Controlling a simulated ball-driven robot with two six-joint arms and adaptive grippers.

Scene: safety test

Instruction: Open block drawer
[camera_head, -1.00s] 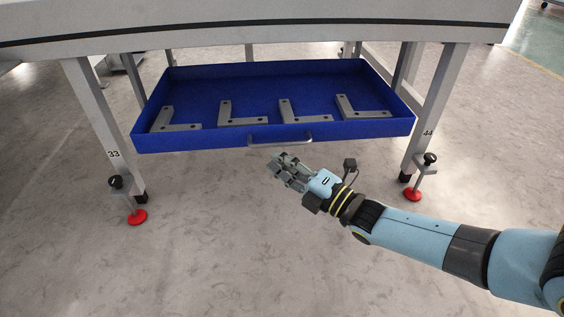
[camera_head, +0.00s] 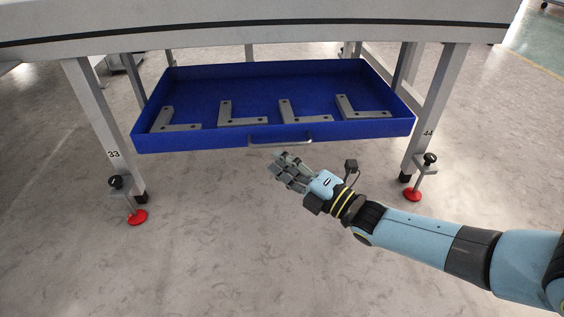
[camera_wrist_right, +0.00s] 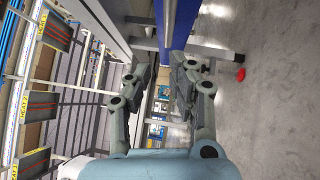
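The blue drawer (camera_head: 225,84) hangs under the table and stands open toward me, with its inside in full view. Several grey L-shaped metal blocks (camera_head: 238,116) lie in it. A curved metal handle (camera_head: 280,141) is on the middle of its front. My right gripper (camera_head: 281,168) is just below and in front of the handle, apart from it. In the right wrist view, my right gripper (camera_wrist_right: 163,68) has its two fingers spread with a gap between them and nothing held. A blue strip of the drawer (camera_wrist_right: 182,22) shows beyond the fingers. My left gripper is out of view.
The grey tabletop edge (camera_head: 270,22) runs above the drawer. Table legs marked 33 (camera_head: 100,125) and 44 (camera_head: 435,110) stand at either side, each with a red foot. The floor (camera_head: 220,250) in front of the drawer is clear.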

